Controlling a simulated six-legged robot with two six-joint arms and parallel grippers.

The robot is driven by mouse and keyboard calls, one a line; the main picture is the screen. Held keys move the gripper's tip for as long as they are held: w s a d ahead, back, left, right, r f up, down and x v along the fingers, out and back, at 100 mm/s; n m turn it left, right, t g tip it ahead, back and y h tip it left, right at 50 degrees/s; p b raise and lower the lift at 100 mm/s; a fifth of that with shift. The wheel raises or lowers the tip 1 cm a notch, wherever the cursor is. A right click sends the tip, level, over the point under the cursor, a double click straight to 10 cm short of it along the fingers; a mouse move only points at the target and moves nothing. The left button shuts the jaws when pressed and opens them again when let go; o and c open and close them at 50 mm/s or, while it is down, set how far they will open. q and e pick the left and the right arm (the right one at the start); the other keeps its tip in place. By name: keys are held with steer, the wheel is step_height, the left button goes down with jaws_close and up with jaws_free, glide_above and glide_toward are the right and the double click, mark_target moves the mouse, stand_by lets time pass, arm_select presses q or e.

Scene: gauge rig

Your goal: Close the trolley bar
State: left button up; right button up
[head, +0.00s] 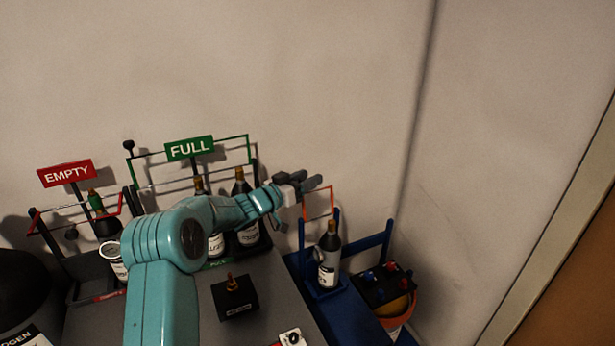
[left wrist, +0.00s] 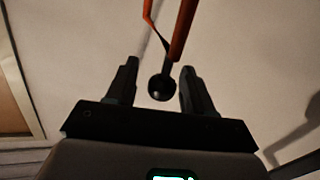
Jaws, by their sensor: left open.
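The blue trolley (head: 388,242) stands right of the grey bench, with a dark bottle (head: 329,255) in its holder. Its orange bar (head: 332,203) is a thin frame raised above the trolley, reaching up towards my left gripper (head: 315,181). In the left wrist view the orange bar (left wrist: 183,30) comes down from the top and ends at a round black knob (left wrist: 161,88). The knob lies between the two open fingers of my left gripper (left wrist: 158,75), with a gap on each side. The knob is hidden in the head view. My right gripper is not in view.
A rack with a green FULL sign (head: 189,148) holds several bottles behind my left arm. A rack with a red EMPTY sign (head: 67,173) stands left of it. An orange bucket (head: 402,318) with a dark tray is at right. A small dark block (head: 234,299) sits on the bench.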

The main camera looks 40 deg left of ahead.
arm_select(q)
steer(key=shift+w, duration=0.4)
jaws_close()
steer(key=s+d+m+t+h+b, duration=0.1)
steer(key=d+m+b, duration=0.5)
steer(key=b, duration=1)
steer(key=shift+s+d+f+m+t, duration=0.25)
steer(key=shift+s+d+m+t, duration=0.35)
steer(key=shift+s, duration=0.7)
steer(key=shift+a, duration=0.15)
